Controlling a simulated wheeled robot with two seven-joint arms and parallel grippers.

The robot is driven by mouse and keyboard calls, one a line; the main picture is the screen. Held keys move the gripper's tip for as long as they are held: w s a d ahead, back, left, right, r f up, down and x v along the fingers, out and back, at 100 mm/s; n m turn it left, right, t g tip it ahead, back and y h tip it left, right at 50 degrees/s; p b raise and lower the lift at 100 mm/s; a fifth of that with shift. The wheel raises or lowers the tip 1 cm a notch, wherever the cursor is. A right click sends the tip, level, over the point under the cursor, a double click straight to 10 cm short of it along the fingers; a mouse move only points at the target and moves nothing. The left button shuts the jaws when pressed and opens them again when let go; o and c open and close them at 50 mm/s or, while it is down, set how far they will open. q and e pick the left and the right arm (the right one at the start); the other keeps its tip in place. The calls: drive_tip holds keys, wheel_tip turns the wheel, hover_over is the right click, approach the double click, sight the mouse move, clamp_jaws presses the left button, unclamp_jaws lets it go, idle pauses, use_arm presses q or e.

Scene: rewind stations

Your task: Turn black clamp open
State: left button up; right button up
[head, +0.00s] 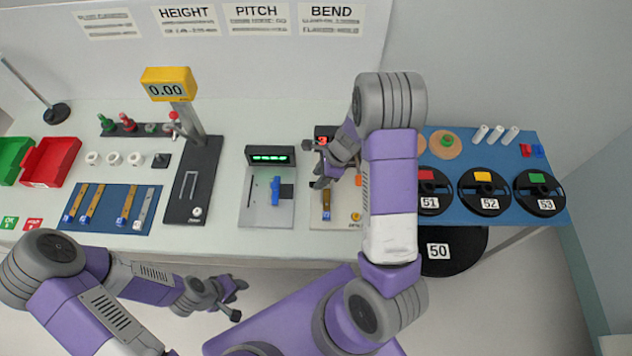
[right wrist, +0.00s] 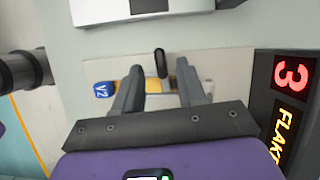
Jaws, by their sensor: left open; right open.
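The black clamp (right wrist: 161,62) is a small upright lever in the right wrist view, above a strip with a brass-coloured part and a blue V2 tag (right wrist: 102,90). My right gripper (right wrist: 157,74) is open, its two grey fingers on either side of the clamp with gaps showing. I cannot tell whether they touch it. In the head view my right gripper (head: 324,168) is over the station with the strip (head: 326,204), and the clamp is hidden there. My left gripper (head: 236,300) is open and empty, low in front of the table.
A lit red and yellow display (right wrist: 290,100) stands close to the right of my right gripper. The green-display station (head: 266,200) is to its left. Numbered black reels (head: 484,204) lie on a blue mat at right. A yellow-headed gauge (head: 168,84) stands further left.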

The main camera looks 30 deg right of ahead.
drive_tip(key=shift+x, duration=1.6)
drive_tip(key=shift+w, duration=0.1)
drive_tip(key=shift+c, duration=0.4)
clamp_jaws()
